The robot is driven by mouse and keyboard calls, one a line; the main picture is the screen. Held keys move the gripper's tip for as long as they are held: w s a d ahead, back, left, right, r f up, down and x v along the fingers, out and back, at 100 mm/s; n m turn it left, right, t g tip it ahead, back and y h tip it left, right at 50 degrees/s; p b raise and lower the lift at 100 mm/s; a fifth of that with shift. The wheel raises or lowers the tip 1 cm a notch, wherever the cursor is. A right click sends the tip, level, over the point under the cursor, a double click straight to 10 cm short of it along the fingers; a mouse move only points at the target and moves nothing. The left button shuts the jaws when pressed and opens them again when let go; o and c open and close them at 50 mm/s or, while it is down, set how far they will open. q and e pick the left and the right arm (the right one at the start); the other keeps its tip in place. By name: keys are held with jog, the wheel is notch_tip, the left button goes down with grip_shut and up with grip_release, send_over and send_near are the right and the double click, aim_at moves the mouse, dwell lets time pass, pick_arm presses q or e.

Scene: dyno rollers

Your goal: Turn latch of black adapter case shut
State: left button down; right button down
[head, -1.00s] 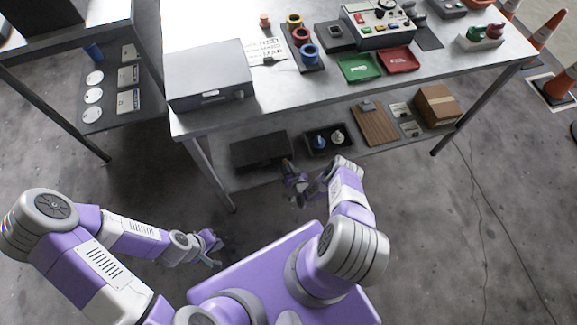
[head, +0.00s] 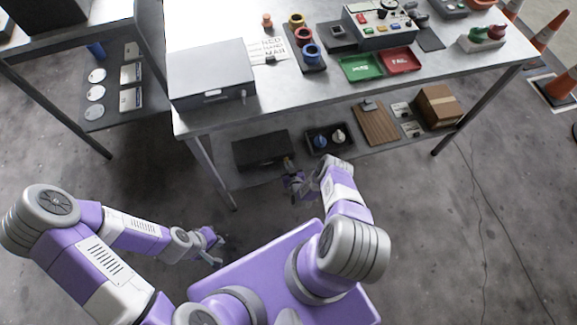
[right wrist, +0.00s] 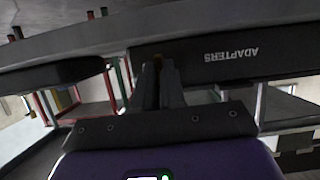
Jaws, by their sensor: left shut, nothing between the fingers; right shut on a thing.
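The black adapter case (head: 258,149) lies on the lower shelf under the table. In the right wrist view its front face (right wrist: 215,58) carries the word ADAPTERS, upside down. My right gripper (head: 289,170) is at the case's front right corner. In the right wrist view the right gripper's fingers (right wrist: 159,78) are shut on the latch, of which only a small brassy bit (right wrist: 157,62) shows between the tips. The latch's angle is hidden by the fingers. My left gripper (head: 218,252) is shut and empty, low over the floor, away from the case.
A black bin (head: 318,153) with a blue and a white item stands right of the case on the lower shelf. A clipboard (head: 376,124) and a cardboard box (head: 438,105) are further right. The table edge overhangs the shelf, and a table leg (head: 210,172) stands left of the case.

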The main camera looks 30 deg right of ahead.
jog(key=shift+f, duration=0.1)
jog(key=c, duration=1.2)
grip_release()
jog(key=p+v, duration=0.3)
jog(key=v, duration=0.4)
jog(key=shift+s, duration=0.3)
jog(key=shift+a+r, duration=0.1)
jog(key=shift+r, duration=0.15)
